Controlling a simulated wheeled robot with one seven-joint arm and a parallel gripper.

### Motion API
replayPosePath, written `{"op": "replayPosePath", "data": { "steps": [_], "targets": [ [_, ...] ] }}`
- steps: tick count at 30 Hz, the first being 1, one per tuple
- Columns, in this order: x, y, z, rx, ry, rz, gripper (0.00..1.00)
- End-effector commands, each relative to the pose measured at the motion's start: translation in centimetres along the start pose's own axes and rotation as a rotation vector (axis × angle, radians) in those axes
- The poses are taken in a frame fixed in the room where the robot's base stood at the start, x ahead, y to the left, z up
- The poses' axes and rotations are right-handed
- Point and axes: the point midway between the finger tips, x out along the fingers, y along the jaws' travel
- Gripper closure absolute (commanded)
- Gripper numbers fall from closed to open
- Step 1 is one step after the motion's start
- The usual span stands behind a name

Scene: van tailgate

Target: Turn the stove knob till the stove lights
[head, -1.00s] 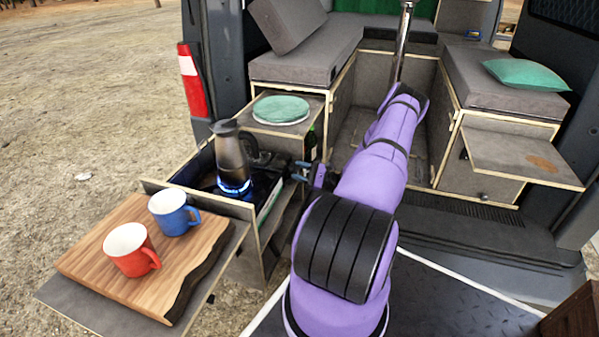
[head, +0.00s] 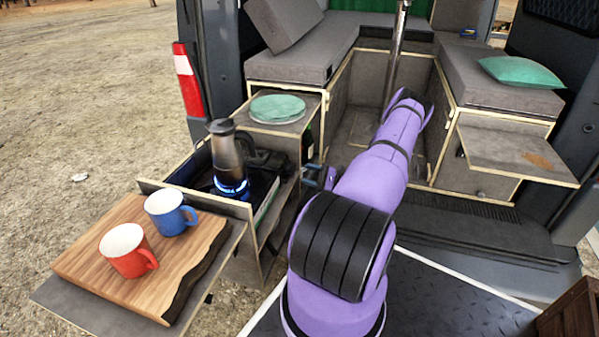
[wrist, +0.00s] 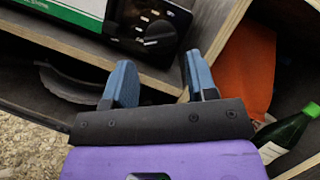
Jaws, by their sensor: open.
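The stove (head: 262,190) sits in the pulled-out drawer, and a blue flame (head: 232,190) burns under the dark grey pot (head: 228,155). In the wrist view the stove's black control panel (wrist: 128,30) shows at the top, with the dark round knob (wrist: 158,32) on it. My gripper (wrist: 158,60) is open and empty, its two blue fingers pointing toward the panel and apart from the knob. In the head view my gripper (head: 312,176) is just right of the drawer, partly hidden by my arm.
A wooden board (head: 95,250) with a red mug (head: 128,251) and a blue mug (head: 170,212) lies on the left shelf. Green plates (head: 278,109) rest on the cabinet behind the stove. A green bottle (wrist: 283,132) stands in the compartment at the right of the wrist view.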

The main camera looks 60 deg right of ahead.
Motion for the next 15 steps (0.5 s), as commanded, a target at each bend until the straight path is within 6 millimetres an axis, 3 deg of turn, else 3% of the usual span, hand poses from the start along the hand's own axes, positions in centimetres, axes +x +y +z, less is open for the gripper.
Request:
{"op": "replayPosePath", "data": {
  "steps": [6, 15],
  "targets": [
    [-3.8, 0.0, 0.0, -0.001, 0.002, -0.001, 0.48],
    [-5.6, 0.1, 0.0, 0.001, 0.000, 0.001, 0.48]
  ]
}}
